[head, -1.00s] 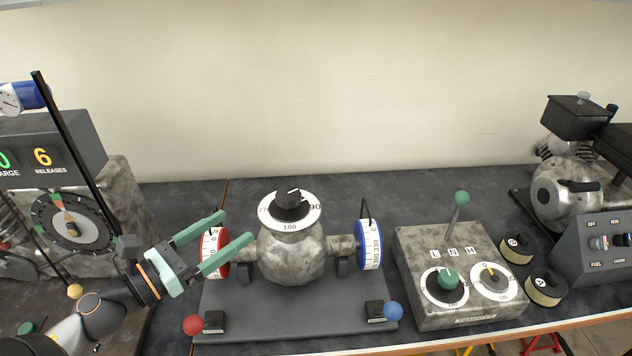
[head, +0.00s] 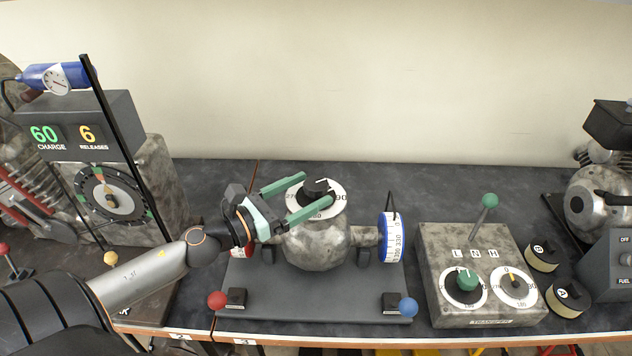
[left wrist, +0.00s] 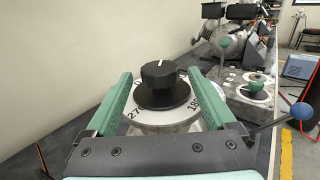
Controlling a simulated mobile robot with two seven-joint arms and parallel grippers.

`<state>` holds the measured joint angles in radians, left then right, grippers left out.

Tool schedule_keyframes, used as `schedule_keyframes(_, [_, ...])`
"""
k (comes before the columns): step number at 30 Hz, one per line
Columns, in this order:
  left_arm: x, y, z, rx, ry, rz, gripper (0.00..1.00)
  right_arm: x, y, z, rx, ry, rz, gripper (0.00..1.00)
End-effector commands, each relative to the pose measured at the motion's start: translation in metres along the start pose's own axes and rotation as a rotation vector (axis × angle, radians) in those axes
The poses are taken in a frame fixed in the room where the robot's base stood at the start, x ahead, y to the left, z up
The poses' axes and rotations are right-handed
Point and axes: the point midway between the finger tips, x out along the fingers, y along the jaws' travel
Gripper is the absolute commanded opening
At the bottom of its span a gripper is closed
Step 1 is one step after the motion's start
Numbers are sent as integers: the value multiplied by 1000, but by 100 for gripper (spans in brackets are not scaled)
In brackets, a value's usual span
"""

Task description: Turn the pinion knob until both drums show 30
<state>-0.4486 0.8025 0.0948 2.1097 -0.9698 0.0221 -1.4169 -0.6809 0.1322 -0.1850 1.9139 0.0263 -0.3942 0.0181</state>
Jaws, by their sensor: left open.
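The black pinion knob (head: 315,188) sits on a white numbered dial (head: 335,205) on top of the grey round housing (head: 318,247). The knob (left wrist: 159,74) also shows in the left wrist view, ahead of and between my fingers. My left gripper (head: 307,197) is open, with its green fingers reaching toward the knob from the left; I see no contact. The blue-rimmed right drum (head: 391,238) shows a white scale near 0 and 330. The red drum (head: 239,252) is mostly hidden behind my gripper. My right gripper is out of view.
A red ball lever (head: 217,299) and a blue ball lever (head: 408,307) stand at the base's front. A transfer box (head: 480,285) with a tall green-knobbed lever is to the right. A charge display unit (head: 75,130) and a black post (head: 105,110) are to the left.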

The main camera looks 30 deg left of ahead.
Motion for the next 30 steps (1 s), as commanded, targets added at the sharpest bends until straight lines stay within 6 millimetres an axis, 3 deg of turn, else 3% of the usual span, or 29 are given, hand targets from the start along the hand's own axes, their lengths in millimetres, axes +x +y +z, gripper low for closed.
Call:
schedule_keyframes(9, [23,0,1,-1,0,0,89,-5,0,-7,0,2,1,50])
schedule_keyframes(20, [26,0,0,-1,0,0,89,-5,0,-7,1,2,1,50])
schedule_keyframes(30, [25,0,0,-1,0,0,52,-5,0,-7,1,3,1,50])
